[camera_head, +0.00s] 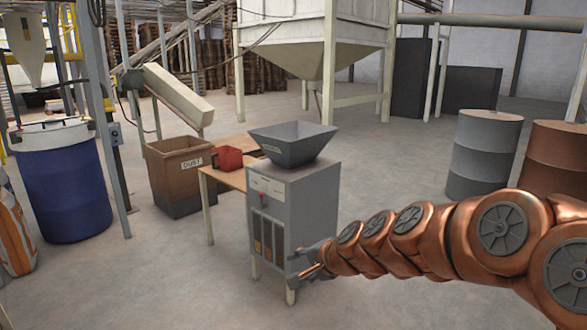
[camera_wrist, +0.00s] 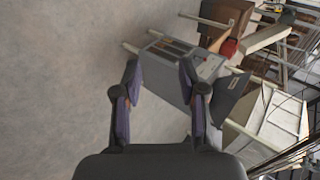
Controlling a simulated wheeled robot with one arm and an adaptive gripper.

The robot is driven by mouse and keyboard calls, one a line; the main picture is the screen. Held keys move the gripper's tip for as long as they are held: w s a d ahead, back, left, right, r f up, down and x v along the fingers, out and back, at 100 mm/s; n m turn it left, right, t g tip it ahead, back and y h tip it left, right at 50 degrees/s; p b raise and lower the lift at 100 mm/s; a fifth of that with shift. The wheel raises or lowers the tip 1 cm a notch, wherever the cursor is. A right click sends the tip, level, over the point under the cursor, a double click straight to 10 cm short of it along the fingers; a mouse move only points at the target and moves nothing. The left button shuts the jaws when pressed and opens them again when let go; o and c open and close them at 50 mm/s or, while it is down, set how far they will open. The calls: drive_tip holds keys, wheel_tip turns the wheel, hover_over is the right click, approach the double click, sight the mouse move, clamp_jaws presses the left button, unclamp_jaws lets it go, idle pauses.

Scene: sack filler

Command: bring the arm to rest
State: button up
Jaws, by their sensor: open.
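My arm, copper-coloured, reaches in from the right of the head view. My gripper (camera_head: 309,268) is at its end, in front of the lower right side of a grey machine (camera_head: 322,200) with a hopper (camera_head: 292,143) on top. In the wrist view my gripper (camera_wrist: 160,105) has its two fingers spread apart, with nothing between them. The machine (camera_wrist: 178,68) shows beyond the fingertips there, tilted in the picture. I cannot tell the exact gap between gripper and machine.
A red container (camera_head: 228,158) stands on a wooden table (camera_head: 236,180) behind the machine. A brown dust bin (camera_head: 178,165), a blue barrel (camera_head: 66,190) and an orange sack (camera_head: 14,235) are at left. Grey (camera_head: 484,150) and rusty (camera_head: 548,158) drums stand at right. The floor in front is clear.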

drive_tip(key=s+d+r+n+g+h+p, duration=0.2)
drive_tip(key=s+d+p, duration=0.3)
drive_tip(key=s, duration=0.7)
drive_tip(key=s+d+r+n+g+h+p, duration=0.2)
drive_tip(key=s+d+r+n+g+p, duration=0.2)
drive_tip(key=s, duration=0.9)
drive_tip(key=s+d+r+n+g+h+p, duration=0.2)
drive_tip(key=s+d+r+p, duration=0.3)
drive_tip(key=s, duration=0.8)
drive_tip(key=shift+s+d+r+n+g+p, duration=0.2)
drive_tip(key=shift+d+n+g+p, duration=0.4)
drive_tip(key=shift+d+g+p, duration=0.45)
drive_tip(key=shift+d+t, duration=0.2)
drive_tip(key=shift+t, duration=0.05)
